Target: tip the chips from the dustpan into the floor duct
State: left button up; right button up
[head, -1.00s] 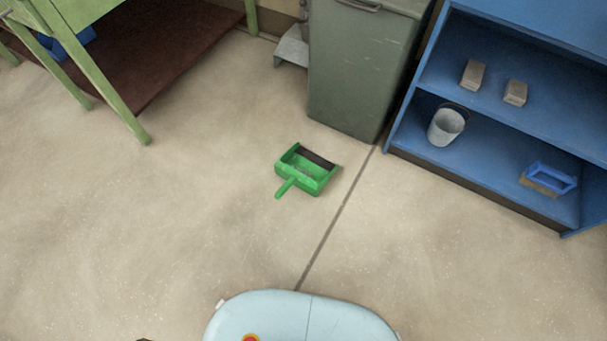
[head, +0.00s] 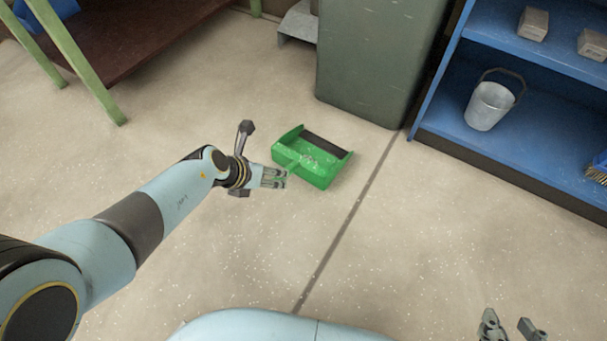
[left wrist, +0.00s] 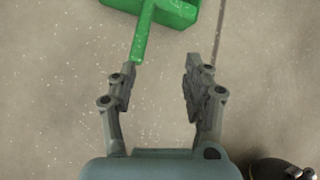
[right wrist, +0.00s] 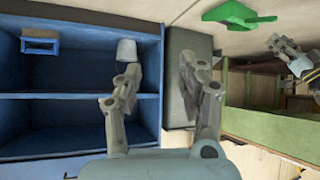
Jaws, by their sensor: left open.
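The green dustpan (head: 322,172) lies on the floor, with a dark strip along its back edge. Pale specks in its pan may be the chips; they are too small to tell. My left gripper (head: 283,178) is at its handle. In the left wrist view the left gripper (left wrist: 160,68) is open, and the handle (left wrist: 141,42) reaches to just ahead of the left fingertip. My right gripper (head: 512,325) is open and empty at the lower right, away from the dustpan. A grey metal hood (head: 299,24) low by the wall may be the floor duct; I cannot be sure.
A tall grey-green bin (head: 375,65) stands behind the dustpan. A blue shelf (head: 520,120) at the right holds a metal bucket (head: 489,106) and small blocks. A green-legged table (head: 75,60) is at the upper left. The floor around the dustpan is clear.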

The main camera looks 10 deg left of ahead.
pick_arm(q)
jog(key=w+f+m, duration=0.1)
jog(key=w+a+f+m+y+b, duration=0.1)
jog(key=m, duration=0.1)
jog(key=shift+w+a+g, duration=0.15)
jog(key=shift+g, duration=0.15)
pick_arm(e)
jog(key=w+r, duration=0.1)
jog(key=r, duration=0.1)
jog(key=shift+w+a+r+t, duration=0.3)
jog(key=shift+w+t, duration=0.1)
jog(key=shift+w, duration=0.1)
